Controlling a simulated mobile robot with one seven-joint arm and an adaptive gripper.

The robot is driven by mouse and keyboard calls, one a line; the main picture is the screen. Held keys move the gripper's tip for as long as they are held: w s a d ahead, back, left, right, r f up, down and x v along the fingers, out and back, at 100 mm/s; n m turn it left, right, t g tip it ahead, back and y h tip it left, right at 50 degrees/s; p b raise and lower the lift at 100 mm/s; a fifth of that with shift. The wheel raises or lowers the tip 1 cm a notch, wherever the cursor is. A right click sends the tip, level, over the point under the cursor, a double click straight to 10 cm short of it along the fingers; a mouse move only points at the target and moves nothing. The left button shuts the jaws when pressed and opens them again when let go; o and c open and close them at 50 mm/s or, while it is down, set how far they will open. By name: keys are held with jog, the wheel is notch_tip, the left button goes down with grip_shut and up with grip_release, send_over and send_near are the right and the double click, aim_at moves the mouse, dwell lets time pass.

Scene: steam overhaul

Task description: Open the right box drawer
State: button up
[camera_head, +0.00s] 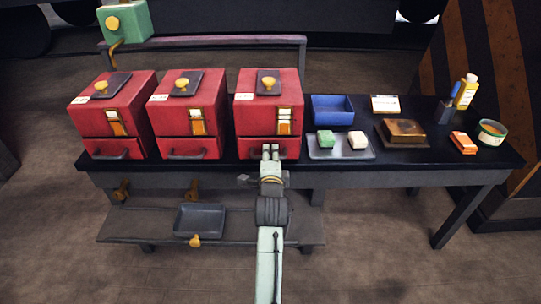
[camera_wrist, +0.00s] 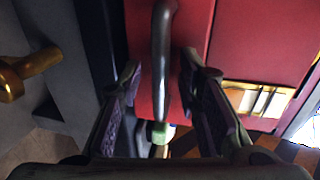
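The right red box (camera_head: 253,105) stands on the dark bench, third in a row. Its drawer (camera_head: 243,147) at the bottom looks closed, its front mostly flush with the box. My gripper (camera_head: 270,149) is right in front of that drawer and hides most of its handle in the head view. In the wrist view the dark bar handle (camera_wrist: 161,45) runs up and down between the two fingers of my gripper (camera_wrist: 162,66). The fingers are apart, with a gap on each side of the handle. The red drawer front (camera_wrist: 143,55) shows behind it.
Two similar red boxes (camera_head: 186,108) (camera_head: 109,108) stand to the left. A blue bin (camera_head: 332,108) and a grey tray (camera_head: 325,154) with two blocks lie close right.

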jog(key=shift+w, duration=0.1)
jog(key=shift+c, duration=0.5)
grip_shut()
dwell(0.4)
